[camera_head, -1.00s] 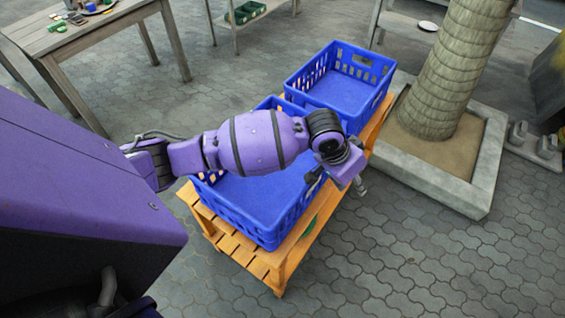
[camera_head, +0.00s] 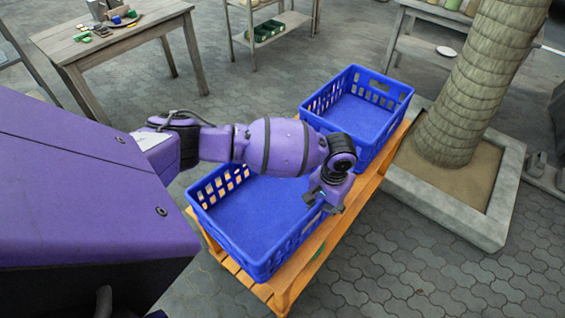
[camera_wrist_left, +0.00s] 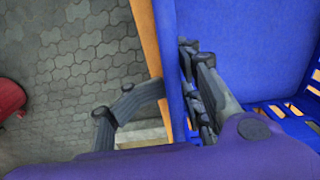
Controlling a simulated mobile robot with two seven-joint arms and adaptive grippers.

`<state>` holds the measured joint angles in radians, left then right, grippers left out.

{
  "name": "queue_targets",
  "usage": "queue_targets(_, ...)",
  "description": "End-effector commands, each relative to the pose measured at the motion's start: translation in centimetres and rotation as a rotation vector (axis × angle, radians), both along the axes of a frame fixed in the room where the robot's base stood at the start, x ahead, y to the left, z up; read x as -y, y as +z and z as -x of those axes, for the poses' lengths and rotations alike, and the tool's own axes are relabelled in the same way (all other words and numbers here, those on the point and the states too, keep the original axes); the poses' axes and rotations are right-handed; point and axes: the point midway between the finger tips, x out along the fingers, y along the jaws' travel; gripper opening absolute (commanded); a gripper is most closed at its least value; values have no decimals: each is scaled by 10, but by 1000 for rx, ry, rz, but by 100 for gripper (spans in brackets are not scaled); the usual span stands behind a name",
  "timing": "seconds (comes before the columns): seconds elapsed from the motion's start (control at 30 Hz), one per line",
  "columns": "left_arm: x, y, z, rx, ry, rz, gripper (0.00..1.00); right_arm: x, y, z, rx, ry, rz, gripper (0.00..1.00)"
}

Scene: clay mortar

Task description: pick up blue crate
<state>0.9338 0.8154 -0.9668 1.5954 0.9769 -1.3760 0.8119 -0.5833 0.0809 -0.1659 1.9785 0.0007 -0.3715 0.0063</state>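Two open, empty blue crates stand on a wooden bench: a near crate (camera_head: 236,232) and a far crate (camera_head: 357,105). My left arm reaches across the near crate and hides part of it. My left gripper (camera_head: 328,202) is at the near crate's right wall. In the left wrist view my left gripper (camera_wrist_left: 168,78) has its fingers spread, one outside the blue wall (camera_wrist_left: 171,50) and one on the inner side. I see no clear grip on the wall. My right gripper is not in view.
The slatted wooden bench (camera_head: 335,232) carries both crates. A palm trunk (camera_head: 470,90) in a stone-edged planter (camera_head: 445,216) stands to the right. A grey table (camera_head: 110,48) is at upper left, with shelves (camera_head: 270,40) behind. Paved floor lies open at lower right.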

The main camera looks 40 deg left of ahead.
Motion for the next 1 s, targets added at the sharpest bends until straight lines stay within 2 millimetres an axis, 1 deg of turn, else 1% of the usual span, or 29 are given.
queue_targets(0.03,-3,-7,1,-2,3,-4,31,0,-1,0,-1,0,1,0)
queue_targets(0.23,-6,-34,7,-1,2,-4,31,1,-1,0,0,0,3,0)
queue_targets(0.33,-5,-48,7,0,3,-2,31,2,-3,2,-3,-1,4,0)
queue_targets(0.43,-5,-54,7,1,2,-2,31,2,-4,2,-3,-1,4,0)
queue_targets(0.67,-5,-53,5,5,1,-1,31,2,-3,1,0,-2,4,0)
queue_targets(0.9,-4,-52,5,6,1,1,0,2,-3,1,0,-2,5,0)
queue_targets(1.0,-4,-52,5,6,2,1,0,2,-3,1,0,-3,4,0)
